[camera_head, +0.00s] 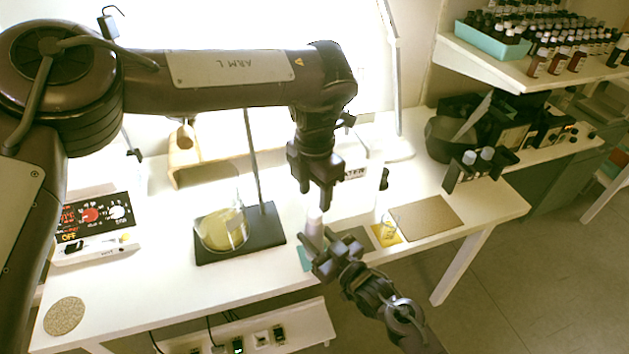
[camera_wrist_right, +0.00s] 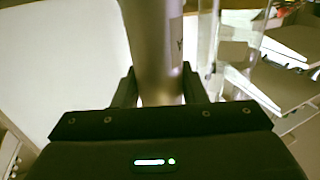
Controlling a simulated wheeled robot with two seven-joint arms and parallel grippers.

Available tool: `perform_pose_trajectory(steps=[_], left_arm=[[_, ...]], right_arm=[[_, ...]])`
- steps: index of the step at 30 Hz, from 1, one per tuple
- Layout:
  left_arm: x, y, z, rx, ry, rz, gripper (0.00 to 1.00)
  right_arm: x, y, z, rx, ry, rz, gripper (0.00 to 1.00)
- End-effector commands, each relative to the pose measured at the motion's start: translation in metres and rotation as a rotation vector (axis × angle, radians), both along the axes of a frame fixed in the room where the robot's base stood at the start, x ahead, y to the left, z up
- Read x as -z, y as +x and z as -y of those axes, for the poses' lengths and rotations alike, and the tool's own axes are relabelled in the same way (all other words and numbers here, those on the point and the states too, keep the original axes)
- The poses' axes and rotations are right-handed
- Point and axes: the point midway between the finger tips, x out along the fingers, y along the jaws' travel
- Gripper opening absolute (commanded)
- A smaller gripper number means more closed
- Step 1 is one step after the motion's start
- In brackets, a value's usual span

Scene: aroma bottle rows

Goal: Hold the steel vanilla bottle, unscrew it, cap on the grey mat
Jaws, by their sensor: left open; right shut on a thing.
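The steel bottle (camera_head: 314,227) stands upright near the front of the bench, with a pale upper part. In the right wrist view the bottle is a smooth steel cylinder (camera_wrist_right: 157,45) with a small dark mark. My right gripper (camera_head: 316,244) is shut on it from the front; its fingers (camera_wrist_right: 158,92) are on both sides of the body. My left gripper (camera_head: 318,198) is open, pointing down just above the bottle top. Whether it touches the top is unclear. A grey mat (camera_head: 354,235) lies right of the bottle, partly hidden by my right gripper.
A teal mat (camera_head: 305,259) shows at the bottle's foot. A small glass on a yellow coaster (camera_head: 386,239) and a brown board (camera_head: 427,219) lie to the right. A flask stand with a black base (camera_head: 262,238) is left. A white device (camera_head: 350,198) stands behind.

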Motion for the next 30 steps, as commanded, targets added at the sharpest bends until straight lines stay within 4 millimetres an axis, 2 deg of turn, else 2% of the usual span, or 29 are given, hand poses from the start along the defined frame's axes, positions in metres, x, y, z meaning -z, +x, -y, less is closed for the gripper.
perform_pose_trajectory(steps=[3,9,14,21,30], left_arm=[[0.021,-0.001,-0.001,0.0,0.001,-0.003,0.47],[0.046,-0.001,-0.001,-0.003,0.002,-0.003,0.47],[0.053,0.0,0.0,-0.002,0.001,-0.001,0.47],[0.054,0.0,0.0,-0.003,0.001,-0.001,0.47],[0.054,0.0,-0.001,-0.003,0.001,-0.001,0.09]], right_arm=[[-0.001,0.0,0.0,0.0,0.001,0.002,0.0],[-0.001,0.0,0.0,0.0,0.001,0.002,0.0],[-0.001,0.0,0.0,0.0,0.001,0.002,0.0],[-0.001,0.0,0.0,0.0,0.001,0.002,0.0],[-0.001,0.0,0.0,0.0,0.001,0.002,0.0]])
